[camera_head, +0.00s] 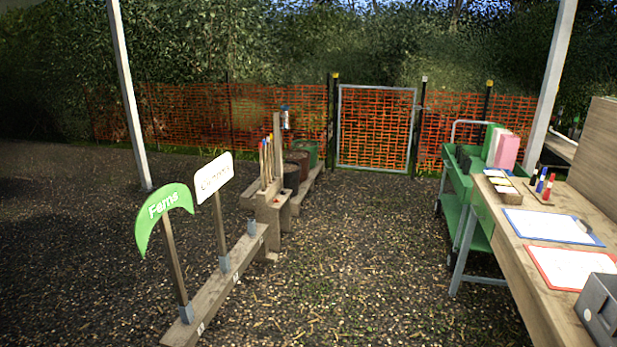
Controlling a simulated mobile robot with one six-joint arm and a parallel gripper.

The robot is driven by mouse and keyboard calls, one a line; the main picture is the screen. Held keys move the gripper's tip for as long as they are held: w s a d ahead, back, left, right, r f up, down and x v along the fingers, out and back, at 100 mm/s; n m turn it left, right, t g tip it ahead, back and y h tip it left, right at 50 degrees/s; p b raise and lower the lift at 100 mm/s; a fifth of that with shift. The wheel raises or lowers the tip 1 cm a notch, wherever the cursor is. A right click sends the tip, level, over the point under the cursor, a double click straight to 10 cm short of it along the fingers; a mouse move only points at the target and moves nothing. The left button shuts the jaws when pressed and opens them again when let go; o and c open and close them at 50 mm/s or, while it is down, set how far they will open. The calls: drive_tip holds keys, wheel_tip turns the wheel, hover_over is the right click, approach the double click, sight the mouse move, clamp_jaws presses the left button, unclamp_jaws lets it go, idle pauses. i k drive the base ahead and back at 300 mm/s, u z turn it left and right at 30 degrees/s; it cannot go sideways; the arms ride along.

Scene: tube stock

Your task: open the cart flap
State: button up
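A green cart (453,207) with a pale metal push handle stands at the right, beside the far end of a wooden table. Its upper tray holds dark items and upright green, white and pink boards or binders. A lower green shelf (481,238) shows beneath. I cannot make out which part of the cart is the flap, or whether it is open or shut. The table covers part of the cart. My gripper is not in view.
The wooden table (548,262) fills the right, with clipboards, pens and a grey box (601,306). A low timber beam (215,290) bears a green "Ferns" sign (160,207) and a white sign (213,177). Gravel ground (365,260) lies clear between them. An orange mesh gate (375,128) stands behind.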

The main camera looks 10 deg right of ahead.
sight(460, 184)
drive_tip(key=z, duration=0.5)
drive_tip(key=i, duration=1.6)
drive_tip(key=z, duration=0.6)
drive_tip(key=i, duration=2.05)
drive_tip(key=z, duration=0.25)
drive_tip(key=k, duration=0.7)
drive_tip(key=u, duration=0.05)
